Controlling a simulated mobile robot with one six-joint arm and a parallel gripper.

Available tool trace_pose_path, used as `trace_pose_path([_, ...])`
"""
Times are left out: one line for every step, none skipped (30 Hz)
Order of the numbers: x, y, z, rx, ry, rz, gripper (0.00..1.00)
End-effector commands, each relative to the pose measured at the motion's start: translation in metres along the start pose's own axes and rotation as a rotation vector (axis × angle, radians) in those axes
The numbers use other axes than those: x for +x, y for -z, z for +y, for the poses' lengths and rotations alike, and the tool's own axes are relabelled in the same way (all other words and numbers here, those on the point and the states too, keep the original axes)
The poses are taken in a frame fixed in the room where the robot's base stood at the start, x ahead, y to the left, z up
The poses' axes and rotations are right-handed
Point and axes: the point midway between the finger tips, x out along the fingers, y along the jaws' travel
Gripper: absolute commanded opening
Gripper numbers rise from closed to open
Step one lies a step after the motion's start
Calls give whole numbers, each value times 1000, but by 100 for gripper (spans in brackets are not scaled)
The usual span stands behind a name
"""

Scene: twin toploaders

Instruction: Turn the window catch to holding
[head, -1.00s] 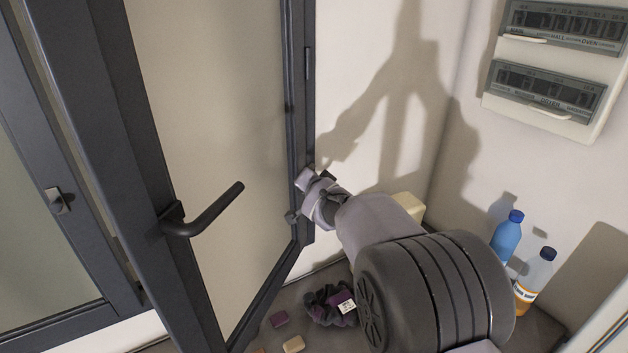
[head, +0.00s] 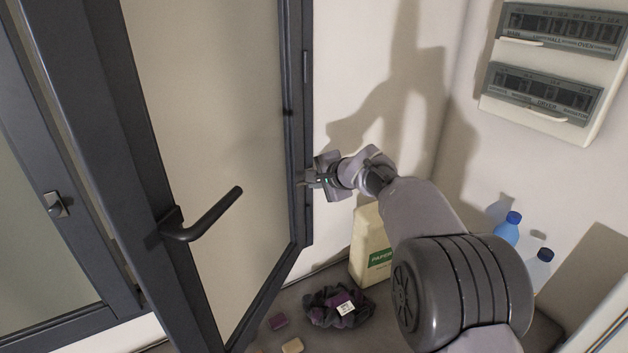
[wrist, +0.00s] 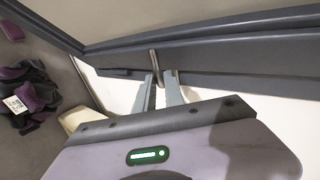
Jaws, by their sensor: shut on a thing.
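The dark-framed window sash (head: 295,120) stands open, with a black lever handle (head: 205,215) on its near upright. The window catch (wrist: 154,62) is a short metal lever on the sash's dark frame in the wrist view. It stands out roughly square to the frame's length. My gripper (wrist: 160,80) is shut on it, one grey finger on each side. In the head view my gripper (head: 305,182) is at the far upright of the sash, and the catch is too small to make out clearly there.
A PAPER carton (head: 370,245) stands by the wall beneath my arm. A dark cloth bundle (head: 336,307) and small blocks (head: 292,346) lie below the sash. Blue-capped bottles (head: 508,230) stand right. A breaker box (head: 545,75) hangs on the right wall. Another window (head: 57,203) is left.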

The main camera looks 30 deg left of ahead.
Motion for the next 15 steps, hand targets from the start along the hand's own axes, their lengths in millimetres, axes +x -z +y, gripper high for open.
trace_pose_path([2, 0, 4, 12, -7, -9, 0])
trace_pose_path([2, 0, 4, 17, -8, -12, 0])
trace_pose_path([2, 0, 4, 23, -8, -16, 0])
trace_pose_path([2, 0, 4, 26, -8, -18, 0])
trace_pose_path([2, 0, 4, 29, -8, -20, 0])
trace_pose_path([2, 0, 4, 33, -8, -23, 0])
trace_pose_path([2, 0, 4, 35, -8, -24, 0])
trace_pose_path([2, 0, 4, 36, -8, -25, 0])
trace_pose_path([2, -1, 4, 38, -8, -27, 0])
trace_pose_path([2, -1, 5, 38, -8, -27, 0])
trace_pose_path([2, -1, 5, 39, -9, -27, 0])
trace_pose_path([2, -1, 5, 39, -9, -27, 0])
trace_pose_path([2, -1, 5, 39, -9, -27, 0])
trace_pose_path([2, -1, 5, 39, -9, -27, 0])
trace_pose_path([2, -1, 5, 39, -9, -27, 0])
